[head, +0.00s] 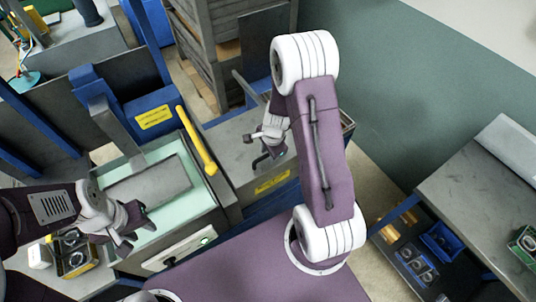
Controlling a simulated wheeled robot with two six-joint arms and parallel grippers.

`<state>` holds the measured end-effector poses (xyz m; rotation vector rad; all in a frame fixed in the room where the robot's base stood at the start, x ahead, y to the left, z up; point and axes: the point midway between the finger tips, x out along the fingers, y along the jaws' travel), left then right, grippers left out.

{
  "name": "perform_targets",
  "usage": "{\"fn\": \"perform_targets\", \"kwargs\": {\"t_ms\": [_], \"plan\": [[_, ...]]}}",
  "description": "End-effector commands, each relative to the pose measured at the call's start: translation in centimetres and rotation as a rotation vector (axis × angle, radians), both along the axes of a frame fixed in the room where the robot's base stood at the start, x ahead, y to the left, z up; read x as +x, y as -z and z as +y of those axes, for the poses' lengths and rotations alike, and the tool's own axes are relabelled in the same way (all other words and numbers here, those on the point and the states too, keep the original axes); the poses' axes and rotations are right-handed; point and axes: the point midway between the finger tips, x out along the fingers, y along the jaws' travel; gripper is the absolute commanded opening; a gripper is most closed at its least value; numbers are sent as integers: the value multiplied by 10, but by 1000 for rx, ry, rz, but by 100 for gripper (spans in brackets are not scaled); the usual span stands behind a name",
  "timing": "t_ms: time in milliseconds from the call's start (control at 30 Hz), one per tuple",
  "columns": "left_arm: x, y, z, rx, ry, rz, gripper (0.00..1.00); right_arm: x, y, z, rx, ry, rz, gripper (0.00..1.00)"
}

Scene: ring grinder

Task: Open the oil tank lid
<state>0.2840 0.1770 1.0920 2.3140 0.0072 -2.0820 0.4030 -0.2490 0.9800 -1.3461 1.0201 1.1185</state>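A grey metal box top (232,160) with a yellow label (272,183) on its blue front lies in the middle of the head view; it may be the oil tank lid, but I cannot tell for sure. My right gripper (262,146) hangs over this grey top, with its fingers apart. A dark part shows at its lower finger; I cannot tell if they touch. My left gripper (130,226) is at the lower left, in front of the pale green basin (213,199). Its dark fingers look spread, with nothing seen between them.
A yellow bar (196,140) stands at the basin's right side, by a blue machine block (152,108). Stacked grey crates (225,35) are behind. A grey table (480,180) is at the right, with a dark tray of parts (405,262) below it.

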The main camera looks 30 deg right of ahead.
Motion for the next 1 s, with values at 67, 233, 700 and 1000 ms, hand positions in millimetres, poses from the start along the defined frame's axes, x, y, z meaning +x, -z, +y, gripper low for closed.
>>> {"fn": "perform_targets", "kwargs": {"t_ms": [67,233,700,1000], "plan": [[0,-1,0,0,0,0,36,0,-1,0,0,0,0,36],[0,-1,0,0,0,0,36,0,-1,0,0,0,0,0],[0,-1,0,0,0,0,36,0,-1,0,0,0,0,0],[0,-1,0,0,0,0,36,0,-1,0,0,0,0,0]]}}
